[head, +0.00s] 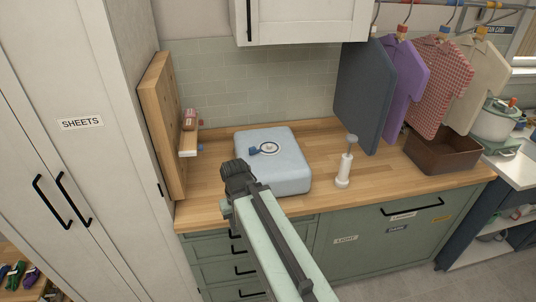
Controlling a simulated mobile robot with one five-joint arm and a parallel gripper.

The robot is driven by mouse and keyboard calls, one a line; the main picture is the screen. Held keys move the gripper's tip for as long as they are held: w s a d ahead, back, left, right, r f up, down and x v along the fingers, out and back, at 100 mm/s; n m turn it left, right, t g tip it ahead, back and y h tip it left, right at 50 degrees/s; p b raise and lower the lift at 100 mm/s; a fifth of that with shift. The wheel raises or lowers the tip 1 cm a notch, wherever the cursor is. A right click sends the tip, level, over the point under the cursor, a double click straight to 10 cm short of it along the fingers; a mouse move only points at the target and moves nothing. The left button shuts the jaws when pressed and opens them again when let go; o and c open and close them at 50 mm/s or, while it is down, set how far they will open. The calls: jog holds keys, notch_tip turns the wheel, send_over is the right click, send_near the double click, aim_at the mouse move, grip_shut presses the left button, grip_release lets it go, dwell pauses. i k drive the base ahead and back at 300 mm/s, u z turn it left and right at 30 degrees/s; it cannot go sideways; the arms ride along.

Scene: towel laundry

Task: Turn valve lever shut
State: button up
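A pale blue, rounded block (285,178) lies on the wooden counter. On its top is a round white valve-like fitting (270,148) with a small dark blue lever or tab (255,151) sticking out to its left. How far the lever is turned is too small to tell. My gripper (236,172) is dark and stands at the end of my pale green arm, in front of the block's left front side in the picture. It appears apart from the lever. Its fingers are bunched and dark, so their opening is unclear.
A white pump-like cylinder (345,168) stands right of the block. A wooden panel with a small shelf (188,152) stands at left. Shirts (440,80) hang at right above a brown bin (443,152). A white wall cabinet (300,20) overhangs the counter (325,145).

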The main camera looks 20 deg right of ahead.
aim_at(252, 150)
jog(key=u, duration=2.4)
jog(key=k, duration=1.25)
jog(key=z, duration=0.6)
jog(key=i, duration=1)
jog(key=u, duration=0.05)
